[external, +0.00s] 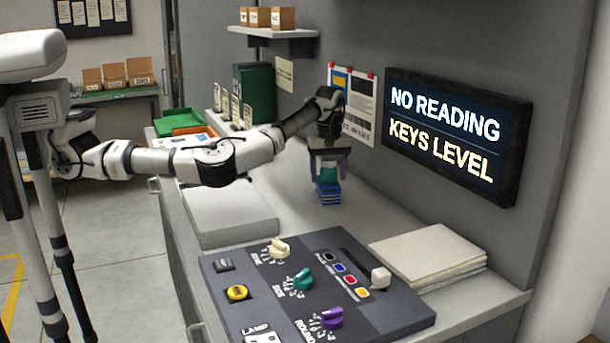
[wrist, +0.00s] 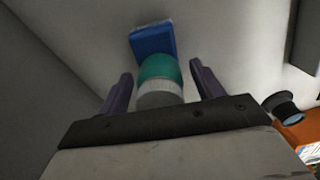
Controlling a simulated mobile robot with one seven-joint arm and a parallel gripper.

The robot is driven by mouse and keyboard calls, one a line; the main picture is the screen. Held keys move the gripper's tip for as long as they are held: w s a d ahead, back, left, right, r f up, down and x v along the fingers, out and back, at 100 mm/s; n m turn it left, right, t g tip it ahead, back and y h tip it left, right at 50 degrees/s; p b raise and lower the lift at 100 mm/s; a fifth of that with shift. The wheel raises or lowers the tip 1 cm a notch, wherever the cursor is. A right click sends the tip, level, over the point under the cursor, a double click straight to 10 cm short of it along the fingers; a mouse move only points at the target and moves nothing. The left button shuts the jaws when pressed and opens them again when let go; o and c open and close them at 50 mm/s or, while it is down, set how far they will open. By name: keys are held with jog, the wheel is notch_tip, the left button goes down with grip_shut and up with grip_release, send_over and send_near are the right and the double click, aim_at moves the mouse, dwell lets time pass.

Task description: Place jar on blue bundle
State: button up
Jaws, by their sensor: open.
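The jar (wrist: 160,68), teal with a pale ribbed end, is between my gripper's fingers in the wrist view. My gripper (wrist: 158,84) is open, with a visible gap on each side of the jar. The blue bundle (wrist: 153,41) lies just beyond the jar's teal end, which overlaps its edge. In the external view my gripper (external: 328,166) points down over the counter near the wall, and the teal jar (external: 327,174) shows directly above the blue bundle (external: 328,192). They look in contact, but the gripper partly hides the jar and I cannot tell how squarely it sits.
A control panel (external: 250,318) with coloured knobs stands at the counter's front. A paper stack (external: 428,256) lies to its right, and a pale flat slab (external: 228,214) lies left of the bundle. A wall display (external: 446,133) reads "NO READING KEYS LEVEL". Counter around the bundle is clear.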

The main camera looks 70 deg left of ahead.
aim_at(329, 159)
jog(key=shift+r, duration=0.1)
notch_tip(329, 159, up, 12)
jog(key=shift+r+b, duration=0.1)
jog(key=shift+b, duration=0.3)
notch_tip(329, 159, down, 13)
jog(key=shift+r+p, duration=0.2)
jog(key=shift+p, duration=0.35)
jog(key=shift+r+b, duration=0.6)
jog(key=shift+r, duration=1.7)
